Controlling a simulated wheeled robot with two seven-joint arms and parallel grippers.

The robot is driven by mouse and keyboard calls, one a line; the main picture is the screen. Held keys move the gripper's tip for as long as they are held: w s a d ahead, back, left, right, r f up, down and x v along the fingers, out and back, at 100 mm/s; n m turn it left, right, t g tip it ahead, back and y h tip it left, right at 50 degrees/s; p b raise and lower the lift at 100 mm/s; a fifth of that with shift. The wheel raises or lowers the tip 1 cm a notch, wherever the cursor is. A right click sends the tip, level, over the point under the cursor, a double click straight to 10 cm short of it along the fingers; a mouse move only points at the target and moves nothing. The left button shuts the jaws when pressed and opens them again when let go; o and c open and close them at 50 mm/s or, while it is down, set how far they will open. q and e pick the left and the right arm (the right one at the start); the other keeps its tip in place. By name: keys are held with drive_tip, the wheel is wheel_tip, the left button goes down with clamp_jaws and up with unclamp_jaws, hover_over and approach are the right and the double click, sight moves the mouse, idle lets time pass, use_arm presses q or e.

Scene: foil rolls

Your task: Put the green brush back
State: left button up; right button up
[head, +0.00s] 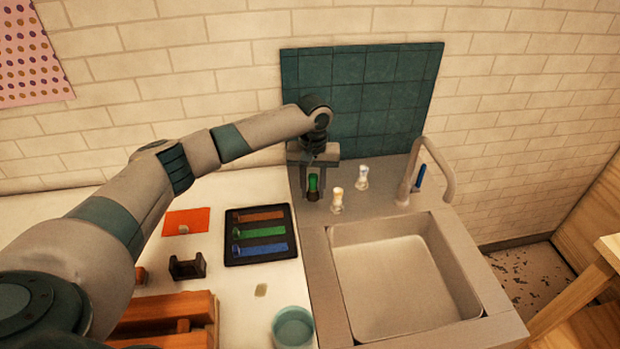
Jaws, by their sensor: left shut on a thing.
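The green brush (313,183) stands roughly upright at the back left corner of the sink counter, its lower end dark. My left gripper (313,166) points down over it and is shut on its top. I cannot tell whether the brush's lower end touches the counter or sits in a dark holder. The gripper hides the upper part of the brush. My right gripper is not in view.
Two small bottles (337,201) (362,177) stand just right of the brush. The sink (400,290) and faucet (440,165) lie further right. A black tray (233,257) with brown, green and blue strips, a dark holder (187,267) and a teal bowl (293,327) are on the left counter.

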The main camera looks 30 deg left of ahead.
use_arm(q)
drive_tip(key=shift+w+a+f, duration=0.1)
drive_tip(key=shift+w+a, duration=0.25)
drive_tip(key=shift+a, duration=0.3)
drive_tip(key=shift+f, duration=0.1)
drive_tip(key=b, duration=0.6)
hover_over(310, 216)
wheel_tip(310, 216, down, 5)
drive_tip(key=shift+f, duration=1.3)
drive_tip(key=shift+f, duration=0.65)
idle(0.5)
drive_tip(key=o, duration=1.1)
